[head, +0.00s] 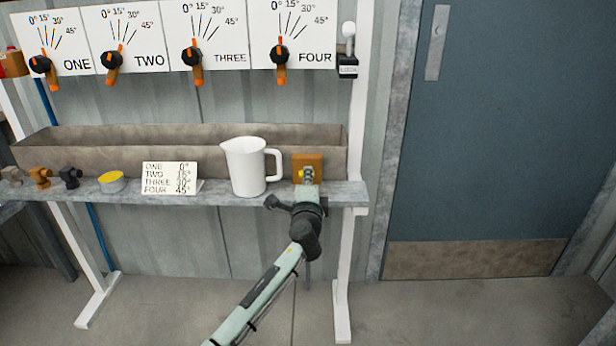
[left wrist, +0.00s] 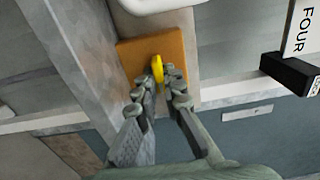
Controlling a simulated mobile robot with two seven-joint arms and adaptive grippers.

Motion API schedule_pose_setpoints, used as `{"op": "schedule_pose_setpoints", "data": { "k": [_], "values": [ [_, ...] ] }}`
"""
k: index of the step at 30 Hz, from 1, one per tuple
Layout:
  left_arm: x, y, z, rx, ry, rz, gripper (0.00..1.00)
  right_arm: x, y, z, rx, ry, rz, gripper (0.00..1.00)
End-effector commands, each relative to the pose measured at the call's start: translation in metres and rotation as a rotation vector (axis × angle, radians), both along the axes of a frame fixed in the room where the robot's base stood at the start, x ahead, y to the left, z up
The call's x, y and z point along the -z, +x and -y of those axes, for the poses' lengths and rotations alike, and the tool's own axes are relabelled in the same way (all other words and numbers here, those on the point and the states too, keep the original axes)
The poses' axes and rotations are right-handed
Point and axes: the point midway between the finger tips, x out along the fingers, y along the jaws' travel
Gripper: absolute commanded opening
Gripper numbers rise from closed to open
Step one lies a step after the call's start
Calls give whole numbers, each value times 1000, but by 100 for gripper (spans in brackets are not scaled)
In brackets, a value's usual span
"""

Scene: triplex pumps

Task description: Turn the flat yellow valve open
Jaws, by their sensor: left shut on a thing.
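The flat yellow valve (left wrist: 157,70) stands out from a square orange-brown plate (left wrist: 127,52) in the left wrist view. In the head view the plate (head: 311,160) is on the shelf at the right end of the trough, and a bit of the yellow valve (head: 302,175) shows. My left gripper (left wrist: 160,80) reaches the plate from the front, its fingers shut on the yellow valve, one on each side. The fingers hide part of the valve in both views. My right gripper is in neither view.
A white jug (head: 246,168) stands just left of the plate on the narrow shelf (head: 225,196). Four dial panels hang above. A blue door (head: 490,130) is at right.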

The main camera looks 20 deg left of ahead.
Motion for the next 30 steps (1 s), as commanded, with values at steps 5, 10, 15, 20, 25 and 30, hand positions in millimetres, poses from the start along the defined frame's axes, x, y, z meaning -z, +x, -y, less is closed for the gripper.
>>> {"op": "schedule_pose_setpoints", "data": {
  "k": [5, 10, 15, 20, 25, 30],
  "values": [
    [2, 0, 0, -1, 11, -5, 0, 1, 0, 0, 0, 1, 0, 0],
    [2, -1, 0, -1, 11, -5, 0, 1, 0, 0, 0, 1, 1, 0],
    [2, 0, 0, 0, 10, -5, 18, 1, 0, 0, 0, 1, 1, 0],
    [1, 0, 0, 0, 9, -4, 29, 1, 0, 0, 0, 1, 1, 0],
    [1, 0, 0, 0, 9, -2, 29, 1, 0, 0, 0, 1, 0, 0],
    [2, -9, 3, 1, 6, -3, 29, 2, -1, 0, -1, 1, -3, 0]
  ]
}}
